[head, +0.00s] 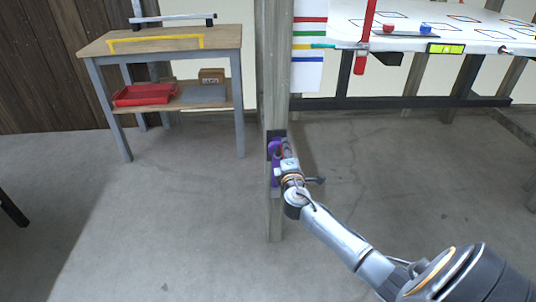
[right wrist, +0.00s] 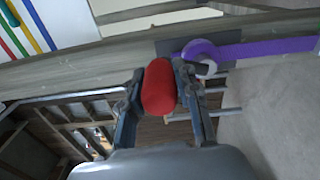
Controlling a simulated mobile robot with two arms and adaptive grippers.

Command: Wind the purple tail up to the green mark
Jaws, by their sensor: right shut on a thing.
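The purple tail (head: 275,177) hangs down the wooden post from a purple spool (head: 273,148). In the right wrist view the tail (right wrist: 268,49) is a flat purple band running off the spool (right wrist: 198,50). My right gripper (head: 286,158) is at the post beside the spool, shut on a red handle knob (right wrist: 159,88), which shows between its two fingers. The green mark (head: 310,33) is a stripe on a white card, well above the spool, between a red stripe and a teal-yellow one. My left gripper is not in view.
A white board (head: 470,25) with a level (head: 446,49) and a red upright bar (head: 368,25) is at the upper right. A wooden bench (head: 165,42) with a red tray (head: 143,95) on its lower shelf stands at the left. The concrete floor around the post is clear.

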